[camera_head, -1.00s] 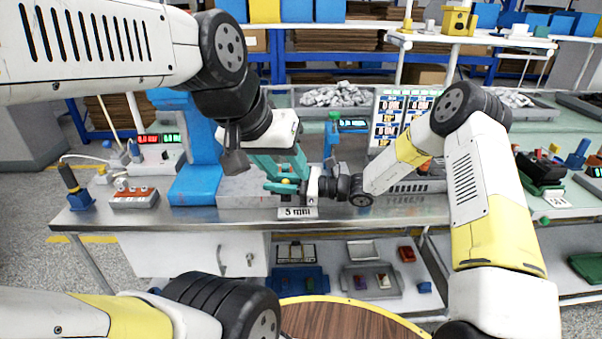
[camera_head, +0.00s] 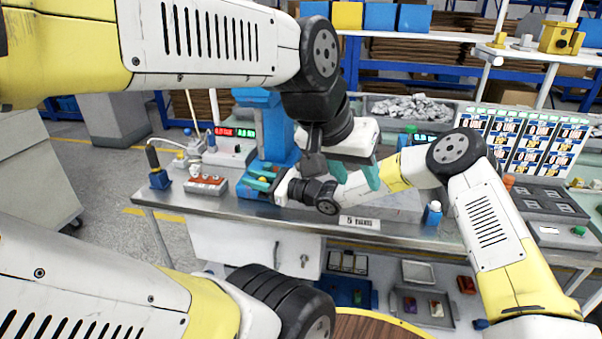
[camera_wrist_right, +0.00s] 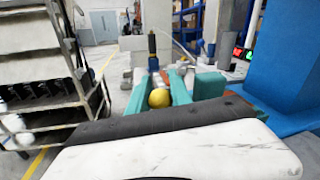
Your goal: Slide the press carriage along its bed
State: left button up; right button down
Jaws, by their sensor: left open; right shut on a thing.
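The blue press (camera_head: 264,128) stands on the steel bench, its blue base partly hidden by my right gripper. My right gripper (camera_head: 262,179) is at the front of that base, its teal fingers shut on a small yellow knob. The yellow knob (camera_wrist_right: 159,98) shows between the fingers in the right wrist view, with the blue press (camera_wrist_right: 278,65) close on the right. My left gripper (camera_head: 359,172) is open, to the right of the press, over the grey bed (camera_head: 395,207). The arms and grippers hide much of the bed, and I cannot make out the carriage clearly.
A red-and-white switch block (camera_head: 206,185) and a blue stand with a black handle (camera_head: 159,178) are left of the press. A "5 mm" sign (camera_head: 360,222) sits at the bench's front edge. A small blue bottle (camera_head: 432,213) stands to the right.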

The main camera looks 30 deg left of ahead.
jog(key=shift+s+a, duration=0.3)
jog(key=shift+a, duration=0.6)
jog(key=shift+s+a, duration=0.25)
jog(key=shift+a, duration=0.6)
jog(key=c, duration=1.5)
grip_release()
jog(key=shift+a, duration=0.2)
jog(key=shift+o, duration=0.2)
jog(key=shift+w+d, duration=0.15)
jog(key=shift+d, duration=1.85)
jog(key=shift+w+d, duration=0.15)
jog(key=shift+d, duration=1.8)
